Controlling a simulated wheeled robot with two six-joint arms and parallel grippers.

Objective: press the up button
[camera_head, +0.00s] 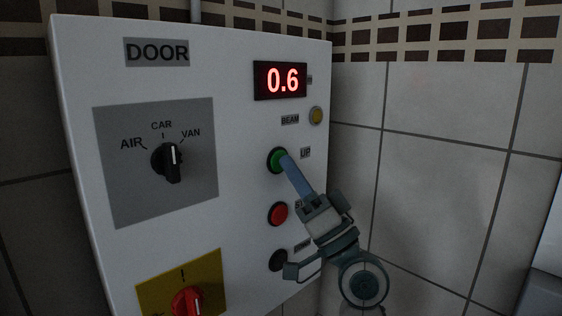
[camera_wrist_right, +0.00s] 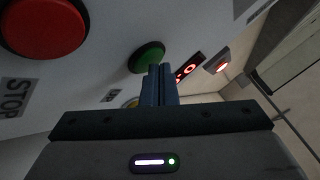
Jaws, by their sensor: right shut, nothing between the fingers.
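The green up button (camera_head: 276,160) sits on the white control panel (camera_head: 230,110), left of its UP label. My right gripper (camera_head: 287,160) is shut and empty, and its fingertips overlap the right side of the green button in the head view. In the right wrist view the green button (camera_wrist_right: 147,57) shows just beyond the shut fingertips (camera_wrist_right: 160,68). I cannot tell for sure whether the tips touch it or how far it is pushed in. My left gripper is not in view.
A red stop button (camera_head: 278,214) and a black button (camera_head: 279,260) sit below the green one. A yellow beam lamp (camera_head: 316,116) is above. A black selector knob (camera_head: 167,161) and a red rotary switch (camera_head: 187,301) are to the left. A tiled wall (camera_head: 440,120) stands right.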

